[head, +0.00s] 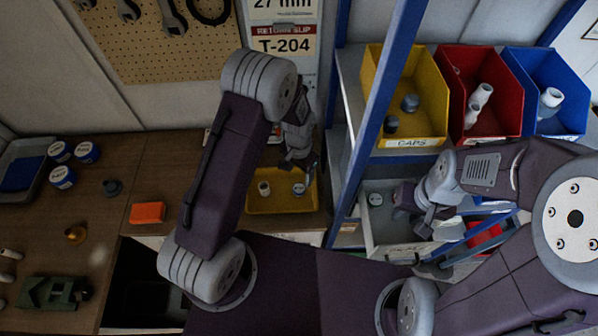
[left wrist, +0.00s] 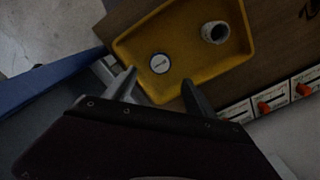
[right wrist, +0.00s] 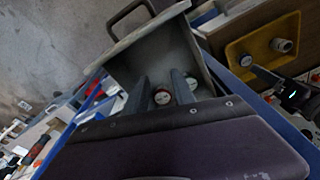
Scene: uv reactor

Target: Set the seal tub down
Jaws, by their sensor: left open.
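A small round tub with a pale lid (left wrist: 160,63) sits in the yellow tray (left wrist: 140,41), beside a white pipe fitting (left wrist: 215,32). My left gripper (head: 297,165) is open and empty above the tray's edge; its fingers (left wrist: 159,78) point towards the tub, apart from it. The right wrist view shows my right gripper (right wrist: 161,76) with its fingers close around a pale-lidded tub with a reddish rim (right wrist: 162,97), over the grey drawer (right wrist: 160,45). A second pale-lidded tub (right wrist: 192,84) is in the drawer beside it. My right gripper's fingers are partly hidden in the head view.
Yellow, red and blue bins (head: 550,90) stand on the shelf above the drawer. A blue post (head: 385,100) rises between tray and drawer.

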